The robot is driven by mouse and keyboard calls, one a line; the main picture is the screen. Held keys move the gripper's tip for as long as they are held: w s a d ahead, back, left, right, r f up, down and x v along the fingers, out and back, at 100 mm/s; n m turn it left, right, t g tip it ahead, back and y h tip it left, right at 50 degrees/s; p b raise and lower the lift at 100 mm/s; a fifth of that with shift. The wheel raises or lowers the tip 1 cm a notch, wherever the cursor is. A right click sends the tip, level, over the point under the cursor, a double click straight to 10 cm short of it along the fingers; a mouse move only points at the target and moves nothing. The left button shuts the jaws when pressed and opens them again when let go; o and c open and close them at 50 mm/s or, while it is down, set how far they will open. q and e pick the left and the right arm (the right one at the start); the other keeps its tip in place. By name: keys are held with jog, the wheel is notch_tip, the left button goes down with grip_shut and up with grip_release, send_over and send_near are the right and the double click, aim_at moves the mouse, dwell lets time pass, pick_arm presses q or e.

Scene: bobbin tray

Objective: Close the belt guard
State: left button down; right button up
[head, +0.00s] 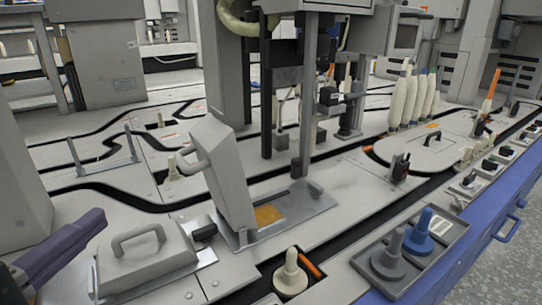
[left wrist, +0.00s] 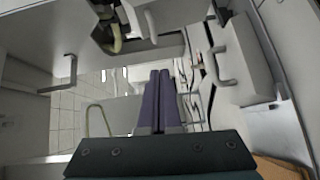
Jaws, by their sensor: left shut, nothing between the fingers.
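The belt guard (head: 222,180) is a grey box-shaped cover with a bar handle (head: 190,160). It stands raised, leaning slightly left, over a metal frame plate (head: 300,215) with an orange-brown opening (head: 268,214) beside its base. My left gripper (head: 100,214) has purple fingers, is shut and empty, and is to the left of the guard, apart from it, above the bench. My right gripper is not in view.
A low grey cover (head: 145,264) with a handle lies near my left gripper. A dark post stand (head: 285,110) rises behind the guard. Cream bobbins (head: 405,98) stand at the back right. A cream peg (head: 290,275) and a tray with blue and grey pegs (head: 405,262) are in front.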

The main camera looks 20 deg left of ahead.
pick_arm(q)
jog(key=w+d+b, duration=0.1)
jog(key=w+b, duration=0.4)
jog(key=w, duration=0.7)
jog(key=shift+w+n+y, duration=0.3)
jog(key=shift+w+n, duration=0.05)
jog(key=shift+n, duration=0.05)
jog(key=shift+r, duration=0.1)
